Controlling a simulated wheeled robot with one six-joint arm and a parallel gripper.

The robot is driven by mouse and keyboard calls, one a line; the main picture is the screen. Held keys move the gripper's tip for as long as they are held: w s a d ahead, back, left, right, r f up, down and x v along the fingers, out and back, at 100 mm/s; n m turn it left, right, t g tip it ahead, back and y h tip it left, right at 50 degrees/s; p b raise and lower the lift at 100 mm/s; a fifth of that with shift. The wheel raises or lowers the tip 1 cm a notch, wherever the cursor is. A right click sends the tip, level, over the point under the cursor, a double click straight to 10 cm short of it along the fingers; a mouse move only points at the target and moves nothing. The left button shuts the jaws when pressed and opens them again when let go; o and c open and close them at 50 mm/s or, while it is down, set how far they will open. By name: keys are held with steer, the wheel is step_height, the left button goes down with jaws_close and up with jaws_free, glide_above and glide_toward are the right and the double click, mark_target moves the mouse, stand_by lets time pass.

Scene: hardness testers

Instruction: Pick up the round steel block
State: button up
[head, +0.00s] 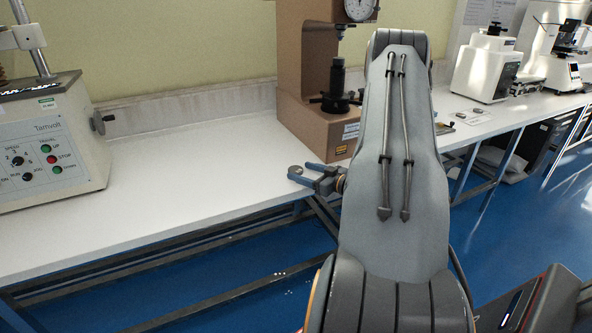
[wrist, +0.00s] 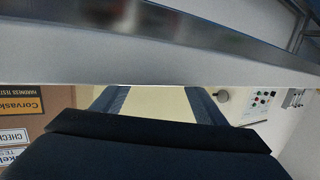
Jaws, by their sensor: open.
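The round steel block (head: 295,169) is a small grey disc on the white bench, near its front edge, in the head view. My gripper (head: 300,171) has its two blue fingers spread and pointing left, with the block at their tips. I cannot tell whether either finger touches it. In the wrist view my gripper (wrist: 158,92) shows its two fingers apart, and the picture is upside down. I cannot make out the block there.
The white bench (head: 190,190) is clear left of the block. A brown hardness tester (head: 305,60) stands just behind my gripper. Several machines and small items are on the bench at the right.

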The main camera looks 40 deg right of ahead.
steer(key=shift+w+a+f, duration=0.1)
steer(key=shift+w+f, duration=0.05)
steer(key=shift+w, duration=0.5)
steer(key=c, duration=1.2)
steer(key=shift+c, duration=1.4)
